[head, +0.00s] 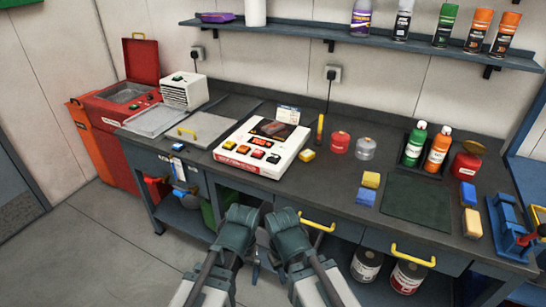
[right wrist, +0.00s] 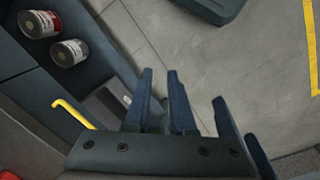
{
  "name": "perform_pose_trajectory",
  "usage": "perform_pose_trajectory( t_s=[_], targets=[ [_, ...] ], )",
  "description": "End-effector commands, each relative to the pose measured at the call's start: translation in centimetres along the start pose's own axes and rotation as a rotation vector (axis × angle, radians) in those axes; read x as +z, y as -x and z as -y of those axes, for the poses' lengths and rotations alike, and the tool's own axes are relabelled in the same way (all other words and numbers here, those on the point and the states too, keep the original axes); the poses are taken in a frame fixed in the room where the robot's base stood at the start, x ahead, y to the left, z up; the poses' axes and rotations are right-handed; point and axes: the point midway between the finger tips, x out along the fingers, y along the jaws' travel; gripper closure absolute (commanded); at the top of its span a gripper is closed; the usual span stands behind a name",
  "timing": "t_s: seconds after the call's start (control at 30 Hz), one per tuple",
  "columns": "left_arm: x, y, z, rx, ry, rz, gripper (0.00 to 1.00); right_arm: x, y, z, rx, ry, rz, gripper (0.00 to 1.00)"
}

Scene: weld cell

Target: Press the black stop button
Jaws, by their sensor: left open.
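A white control box (head: 291,152) with a red front strip stands on the dark workbench. A row of small buttons runs along its sloped front: yellow and orange ones at the left, darker ones towards the right. A dark button (head: 274,159) sits at the right end of the row; its exact colour is hard to tell. My left gripper (head: 243,217) is open, in front of the bench and below the box, apart from it. My right gripper (head: 287,220) is beside it, also apart from the box. In the right wrist view its fingers (right wrist: 161,100) show a gap with nothing between them.
A grey plate (head: 200,130) lies left. Yellow drawer handles (head: 318,226) project from the bench front near my right gripper. Cans (head: 408,276) stand on the lower shelf.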

Motion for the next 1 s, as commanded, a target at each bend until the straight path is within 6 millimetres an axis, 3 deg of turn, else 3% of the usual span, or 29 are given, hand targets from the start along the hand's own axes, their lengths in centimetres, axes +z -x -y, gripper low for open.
perform_pose_trajectory(
  t_s=[0.03,0.1,1.0],
  targets=[
    [0.0,0.0,0.0,0.0,0.0,0.0,0.0,0.0,0.0,0.0,0.0,0.0,0.0,0.88],
    [0.0,0.0,0.0,0.0,0.0,0.0,0.0,0.0,0.0,0.0,0.0,0.0,0.0,1.0],
    [0.0,0.0,0.0,0.0,0.0,0.0,0.0,0.0,0.0,0.0,0.0,0.0,0.0,1.0]
  ],
)
